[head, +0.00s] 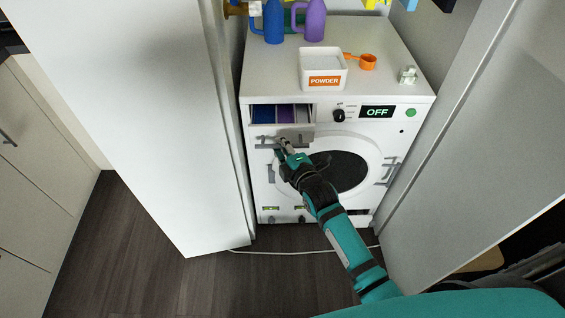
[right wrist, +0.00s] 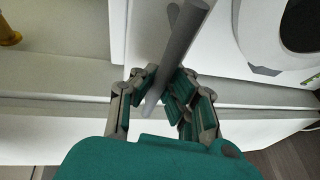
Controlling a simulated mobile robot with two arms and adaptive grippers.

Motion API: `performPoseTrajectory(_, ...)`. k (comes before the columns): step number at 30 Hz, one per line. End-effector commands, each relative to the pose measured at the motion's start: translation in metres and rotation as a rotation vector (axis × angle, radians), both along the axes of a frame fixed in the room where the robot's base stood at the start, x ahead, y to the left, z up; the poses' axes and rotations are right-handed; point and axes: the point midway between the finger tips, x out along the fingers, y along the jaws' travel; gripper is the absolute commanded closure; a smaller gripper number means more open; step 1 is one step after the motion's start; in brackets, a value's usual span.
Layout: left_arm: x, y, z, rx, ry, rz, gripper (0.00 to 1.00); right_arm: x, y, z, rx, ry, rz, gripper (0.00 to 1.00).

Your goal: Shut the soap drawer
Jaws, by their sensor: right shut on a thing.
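The washer's soap drawer (head: 302,131) is pulled out at the top left of the washer front (head: 262,205). Its blue and purple compartments show behind the drawer front. A grey bar handle (head: 264,146) runs along the drawer front. My right gripper (head: 285,145) is at this handle, with its arm reaching up from the lower right. In the right wrist view the grey handle bar (right wrist: 180,45) passes between the fingers of my right gripper (right wrist: 162,95), which is shut on it. My left gripper is not in view.
A white powder box (head: 322,68), an orange scoop (head: 367,62), a blue jug (head: 273,22) and a purple jug (head: 315,20) stand on the washer. The round door (head: 350,172) is below right of the drawer. Wardrobe doors (head: 150,90) (head: 480,130) flank the washer.

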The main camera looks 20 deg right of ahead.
Motion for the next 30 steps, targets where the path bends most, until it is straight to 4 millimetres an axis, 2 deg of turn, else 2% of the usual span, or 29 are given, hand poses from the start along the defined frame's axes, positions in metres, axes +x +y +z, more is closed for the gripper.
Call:
performPoseTrajectory(3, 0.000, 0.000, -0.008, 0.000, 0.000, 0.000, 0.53, 0.027, -0.007, 0.001, 0.001, -0.009, 0.000, 1.00)
performPoseTrajectory(9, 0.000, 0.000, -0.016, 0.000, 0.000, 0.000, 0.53, 0.057, -0.016, 0.001, 0.002, -0.007, 0.000, 1.00)
performPoseTrajectory(14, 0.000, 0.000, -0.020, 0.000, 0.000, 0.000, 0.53, 0.071, -0.020, 0.002, 0.004, -0.007, 0.000, 1.00)
performPoseTrajectory(19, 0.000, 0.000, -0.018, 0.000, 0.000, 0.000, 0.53, 0.070, -0.019, 0.002, 0.006, -0.004, 0.001, 1.00)
performPoseTrajectory(20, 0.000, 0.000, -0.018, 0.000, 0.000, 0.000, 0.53, 0.069, -0.019, 0.002, 0.006, -0.004, 0.001, 0.90)
performPoseTrajectory(21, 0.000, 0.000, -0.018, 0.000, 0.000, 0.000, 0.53, 0.069, -0.019, 0.002, 0.006, -0.004, 0.001, 0.85)
performPoseTrajectory(26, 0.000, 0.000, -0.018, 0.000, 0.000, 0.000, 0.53, 0.069, -0.019, 0.001, 0.004, -0.004, 0.000, 0.64)
performPoseTrajectory(30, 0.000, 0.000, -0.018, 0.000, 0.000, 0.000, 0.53, 0.069, -0.019, 0.001, 0.002, -0.002, 0.000, 0.64)
